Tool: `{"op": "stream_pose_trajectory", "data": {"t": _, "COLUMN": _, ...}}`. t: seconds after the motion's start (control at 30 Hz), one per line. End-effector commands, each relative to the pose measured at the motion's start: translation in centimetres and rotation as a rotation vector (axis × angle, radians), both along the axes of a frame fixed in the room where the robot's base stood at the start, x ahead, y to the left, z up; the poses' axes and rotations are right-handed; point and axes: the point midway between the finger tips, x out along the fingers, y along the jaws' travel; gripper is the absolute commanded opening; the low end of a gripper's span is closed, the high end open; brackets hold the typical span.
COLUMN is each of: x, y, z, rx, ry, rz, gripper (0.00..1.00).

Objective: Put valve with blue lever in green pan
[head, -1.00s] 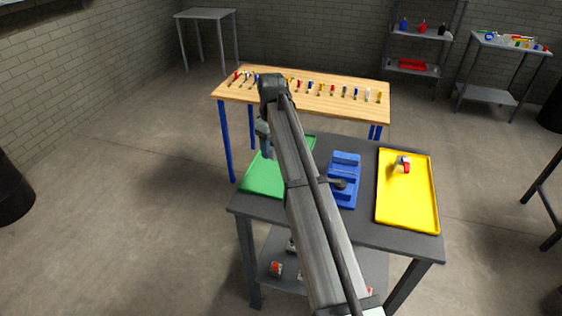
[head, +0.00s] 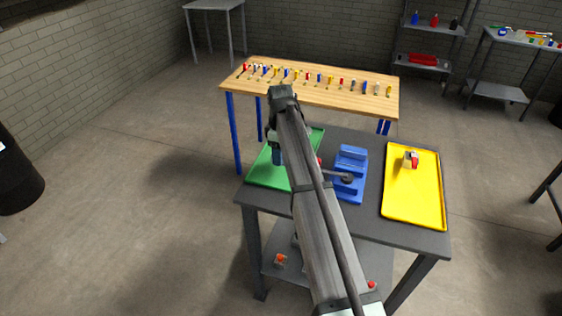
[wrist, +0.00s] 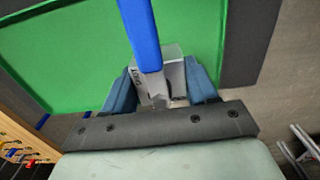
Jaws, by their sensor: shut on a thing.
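The valve with a blue lever shows in the wrist view, with its pale grey metal body (wrist: 158,88) between the fingers and its blue lever (wrist: 140,30) pointing away from my gripper (wrist: 160,90). My gripper is shut on the valve body. The green pan (wrist: 70,60) fills much of the wrist view behind the valve. In the head view the green pan (head: 263,178) lies at the left of the dark table, partly covered by my arm. My gripper (head: 277,157) is over this pan. I cannot tell whether the valve touches the pan floor.
A blue holder (head: 350,160) stands right of my arm. A yellow tray (head: 412,200) with a red-levered valve (head: 411,160) lies at the right of the table. A wooden table (head: 310,85) with rows of small coloured-handled items stands behind. The green pan's visible floor is clear.

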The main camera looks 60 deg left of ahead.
Motion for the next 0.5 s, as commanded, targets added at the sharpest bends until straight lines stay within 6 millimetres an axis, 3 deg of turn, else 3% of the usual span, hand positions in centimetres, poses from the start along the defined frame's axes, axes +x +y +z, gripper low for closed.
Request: {"op": "stream_pose_trajectory", "data": {"t": 0.5, "x": 0.0, "y": 0.0, "z": -4.2, "rx": 0.000, "ry": 0.000, "rz": -0.001, "gripper": 0.00}}
